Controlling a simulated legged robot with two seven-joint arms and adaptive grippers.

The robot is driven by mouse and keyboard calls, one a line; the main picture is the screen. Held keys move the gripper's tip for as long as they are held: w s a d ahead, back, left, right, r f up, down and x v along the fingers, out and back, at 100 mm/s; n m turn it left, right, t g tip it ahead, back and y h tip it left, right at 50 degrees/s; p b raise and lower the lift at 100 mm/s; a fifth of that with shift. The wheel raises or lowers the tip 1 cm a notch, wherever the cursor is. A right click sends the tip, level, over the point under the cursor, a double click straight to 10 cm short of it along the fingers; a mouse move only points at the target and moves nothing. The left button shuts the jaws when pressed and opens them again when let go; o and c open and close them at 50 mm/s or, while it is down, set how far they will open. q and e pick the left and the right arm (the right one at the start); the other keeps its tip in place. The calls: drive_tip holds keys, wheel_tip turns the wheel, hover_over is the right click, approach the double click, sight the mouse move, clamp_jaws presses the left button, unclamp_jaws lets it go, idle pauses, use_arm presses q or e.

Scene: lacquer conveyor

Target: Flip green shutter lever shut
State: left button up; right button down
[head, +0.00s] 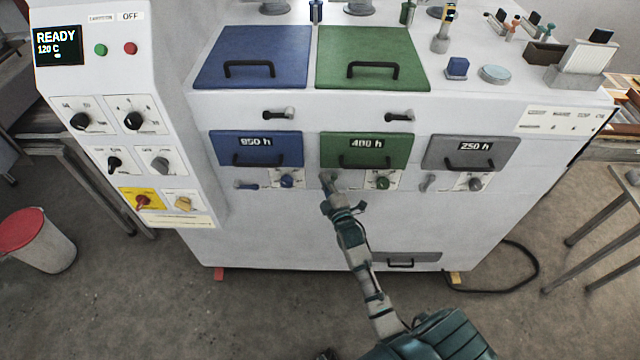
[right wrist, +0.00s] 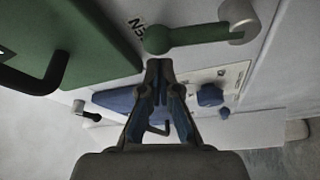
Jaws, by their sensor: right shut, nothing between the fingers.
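The green shutter lever (right wrist: 190,35) shows in the right wrist view as a green bar with a rounded end and a grey pivot (right wrist: 238,20) at its right. My right gripper (right wrist: 158,66) is shut and empty. Its fingertips are just below the lever's rounded green end in that view; I cannot tell whether they touch it. In the head view my right gripper (head: 328,181) is at the white front, below the green 400 h door (head: 365,145), and covers most of the lever there. My left gripper is out of view.
The blue 850 h door (head: 256,143) is to the left and the grey 250 h door (head: 470,150) to the right. A control panel (head: 110,110) stands at the left. The floor in front is mostly clear.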

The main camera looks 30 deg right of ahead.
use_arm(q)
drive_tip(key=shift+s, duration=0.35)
use_arm(e)
drive_tip(key=shift+s+d+f, duration=0.2)
drive_tip(key=shift+s+d, duration=0.1)
drive_tip(key=shift+d, duration=0.25)
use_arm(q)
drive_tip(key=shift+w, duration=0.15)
use_arm(e)
drive_tip(key=shift+s+d, duration=0.1)
